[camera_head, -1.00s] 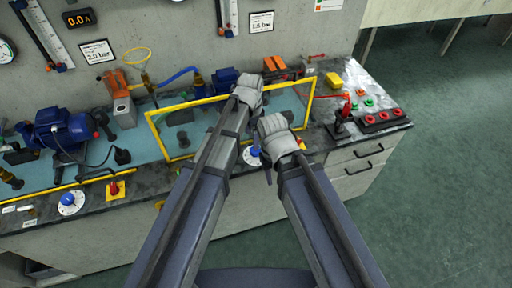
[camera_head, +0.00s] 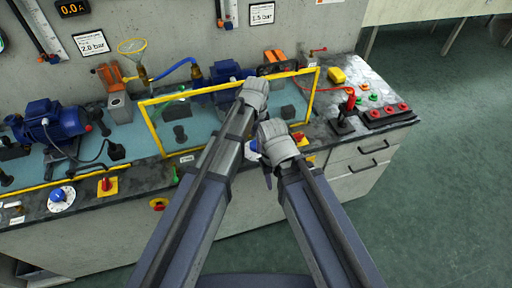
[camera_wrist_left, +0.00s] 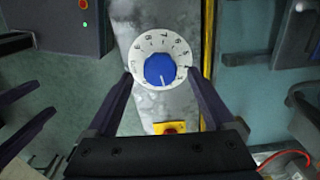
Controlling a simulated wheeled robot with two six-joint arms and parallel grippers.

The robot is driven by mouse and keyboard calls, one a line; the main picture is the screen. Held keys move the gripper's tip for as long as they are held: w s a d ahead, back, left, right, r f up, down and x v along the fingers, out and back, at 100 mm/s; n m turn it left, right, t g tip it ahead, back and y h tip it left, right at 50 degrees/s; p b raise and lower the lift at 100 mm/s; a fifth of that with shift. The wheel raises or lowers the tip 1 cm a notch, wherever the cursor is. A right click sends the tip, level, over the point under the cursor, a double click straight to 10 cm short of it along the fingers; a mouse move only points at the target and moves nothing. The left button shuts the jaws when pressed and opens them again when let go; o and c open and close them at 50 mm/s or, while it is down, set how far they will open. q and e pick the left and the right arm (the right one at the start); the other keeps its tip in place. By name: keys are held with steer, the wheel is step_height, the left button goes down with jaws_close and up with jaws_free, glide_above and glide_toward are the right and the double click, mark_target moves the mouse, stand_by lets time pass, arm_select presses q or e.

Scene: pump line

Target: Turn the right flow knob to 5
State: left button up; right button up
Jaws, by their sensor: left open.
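The right flow knob (camera_wrist_left: 160,69) is a blue knob on a round white dial with dark numbers. It shows nearly whole in the left wrist view, its white pointer line toward the lower right; I cannot read the number there surely. In the head view only a blue and white bit (camera_head: 251,149) shows between my arms. My left gripper (camera_wrist_left: 160,75) is open, its fingertips at either side of the dial, around the blue knob; I cannot tell whether they touch. In the head view its fingers are mostly hidden. My right gripper's fingers are largely hidden below its wrist.
A yellow guard frame (camera_head: 152,132) stands just behind the knob. A red-and-yellow switch (camera_wrist_left: 170,128) is close beside the dial. The other flow knob (camera_head: 61,198) is at the left front edge. A red lever (camera_head: 350,103) and a button panel (camera_head: 390,115) stand at right.

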arm_select(q)
steer(key=shift+f+b, duration=0.5)
steer(key=shift+f, duration=0.45)
arm_select(e)
steer(key=shift+f, duration=0.9)
arm_select(q)
steer(key=shift+c, duration=0.3)
steer(key=c, duration=1.3)
